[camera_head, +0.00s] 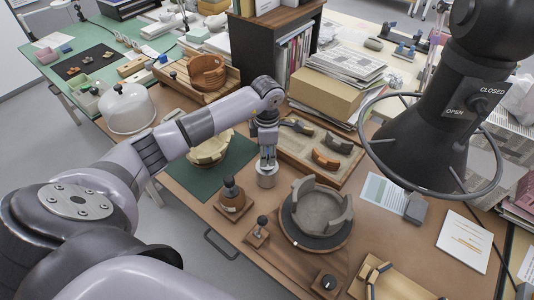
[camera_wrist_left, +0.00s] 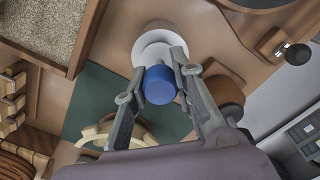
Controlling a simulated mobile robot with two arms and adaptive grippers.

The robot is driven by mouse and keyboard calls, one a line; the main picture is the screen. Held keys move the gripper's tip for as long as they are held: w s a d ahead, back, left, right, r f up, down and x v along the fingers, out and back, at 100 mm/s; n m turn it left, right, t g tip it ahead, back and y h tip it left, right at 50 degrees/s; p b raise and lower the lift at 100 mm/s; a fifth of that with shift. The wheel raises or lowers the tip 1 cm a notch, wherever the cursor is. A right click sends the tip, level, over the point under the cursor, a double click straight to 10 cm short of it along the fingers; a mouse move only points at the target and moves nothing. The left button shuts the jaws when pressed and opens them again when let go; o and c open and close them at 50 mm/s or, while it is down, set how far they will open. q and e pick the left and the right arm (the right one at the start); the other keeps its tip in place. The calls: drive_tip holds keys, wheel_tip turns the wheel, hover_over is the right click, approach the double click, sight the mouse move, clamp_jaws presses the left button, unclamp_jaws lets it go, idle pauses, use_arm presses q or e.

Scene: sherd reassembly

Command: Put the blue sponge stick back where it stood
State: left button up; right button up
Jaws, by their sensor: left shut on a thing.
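The blue sponge stick (camera_wrist_left: 159,85) shows end-on as a round blue top between the two fingers of my left gripper (camera_wrist_left: 156,72) in the left wrist view. The fingers are shut on it. A pale round metal cup (camera_wrist_left: 158,38) lies just beyond the stick in that view. In the head view my left gripper (camera_head: 267,158) points down directly over the metal cup (camera_head: 267,179) on the brown table. The lower end of the stick is hidden, so I cannot tell whether it touches the cup. My right gripper is not in view.
A grey partial vessel (camera_head: 322,208) sits on a round turntable to the right of the cup. A wooden stand with a brown jar (camera_head: 232,194) is close left. A tray of sherds (camera_head: 316,150) lies behind. A large black hood (camera_head: 415,140) hangs at right.

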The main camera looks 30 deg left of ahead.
use_arm(q)
drive_tip(key=shift+f, duration=0.1)
idle(0.5)
drive_tip(key=shift+f+b, duration=0.2)
drive_tip(key=shift+b, duration=0.1)
idle(0.4)
drive_tip(key=o, duration=0.9)
drive_tip(key=shift+r, duration=0.1)
wheel_tip(320, 180, up, 12)
drive_tip(key=shift+f, duration=0.1)
idle(0.4)
